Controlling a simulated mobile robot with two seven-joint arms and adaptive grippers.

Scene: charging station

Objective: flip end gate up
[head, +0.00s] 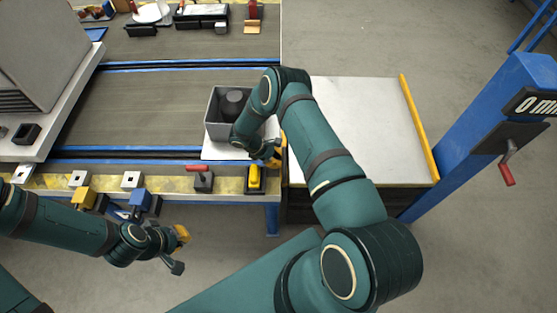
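A long yellow bar (419,127) runs along the right edge of a pale platform (365,110) beyond the conveyor's end. It looks like the end gate, but I cannot tell for sure, nor whether it is up or down. My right gripper (275,156) is low by the conveyor's near right corner, at the platform's left edge and far from the yellow bar. My forearm hides part of it, so its opening is unclear. My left gripper (178,252) hangs in front of the conveyor's near side with its fingertips apart and nothing between them.
A grey bin (213,120) with a dark round object (233,101) stands on the conveyor (140,108), left of my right arm. A red-handled switch (203,180) and a yellow one (254,178) line the near rail. A blue post (490,125) with a red-handled crank (506,172) stands right.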

